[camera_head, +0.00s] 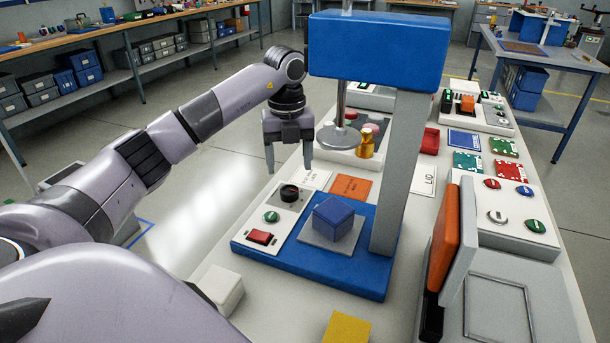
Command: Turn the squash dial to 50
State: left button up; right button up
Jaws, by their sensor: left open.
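The squash dial appears to be the black round knob (289,193) on the light control panel at the left of a blue press base (345,280). Its setting is too small to read. My left gripper (289,168) is open and empty, pointing down, with its fingers above and behind the knob in the picture and apart from it. A blue cube (333,218) sits on the press's grey plate, below and in front of the raised round press foot (339,137). My right gripper is not in view.
A green button (271,217) and a red switch (260,237) sit by the knob. The press column (402,170) and blue head (378,48) stand to the gripper's right. An orange upright pad (443,235) stands at right. A white block (222,288) lies at the table's left edge.

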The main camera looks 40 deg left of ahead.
aim_at(289, 190)
pick_arm(q)
jog(key=shift+s+f, duration=0.1)
jog(key=shift+f, duration=3.4)
jog(key=c, duration=1.1)
